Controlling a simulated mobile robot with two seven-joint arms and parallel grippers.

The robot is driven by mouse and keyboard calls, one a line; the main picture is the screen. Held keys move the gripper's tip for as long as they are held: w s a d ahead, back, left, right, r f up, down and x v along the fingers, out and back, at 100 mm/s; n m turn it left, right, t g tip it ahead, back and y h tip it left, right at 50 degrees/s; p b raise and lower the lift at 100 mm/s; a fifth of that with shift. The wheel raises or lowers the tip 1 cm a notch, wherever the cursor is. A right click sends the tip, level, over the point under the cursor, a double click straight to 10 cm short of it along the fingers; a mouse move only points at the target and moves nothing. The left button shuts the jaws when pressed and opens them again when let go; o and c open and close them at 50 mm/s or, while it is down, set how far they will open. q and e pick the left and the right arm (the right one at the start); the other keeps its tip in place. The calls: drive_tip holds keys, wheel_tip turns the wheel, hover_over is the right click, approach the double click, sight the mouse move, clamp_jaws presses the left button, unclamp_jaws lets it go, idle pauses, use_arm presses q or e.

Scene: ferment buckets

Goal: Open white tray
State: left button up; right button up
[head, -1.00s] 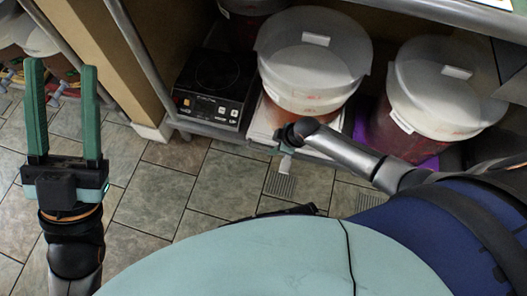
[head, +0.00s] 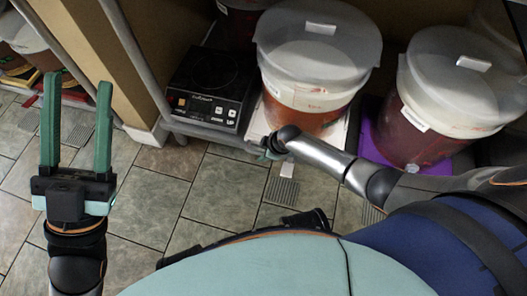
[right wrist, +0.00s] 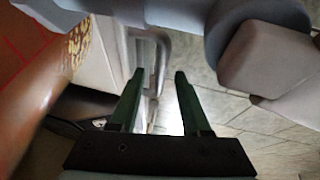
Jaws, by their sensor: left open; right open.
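The white tray (head: 256,124) is a pale flat piece under the middle bucket on the low shelf. Only its edges show, left and right of the bucket. My right gripper (head: 268,150) is at the tray's front left, mostly hidden behind its own wrist. A white wall (right wrist: 104,58) and a pale upright bar stand just left of and beyond the fingers. I cannot tell whether they touch. My left gripper (head: 77,130) is open and empty over the floor.
The middle bucket (head: 312,98) and right bucket (head: 430,130) have white lids. The right one stands on a purple base (head: 385,150). A black cooker (head: 210,88) is left of the tray. A metal post (head: 133,57) borders the shelf.

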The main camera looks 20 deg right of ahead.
clamp_jaws()
idle(1.4)
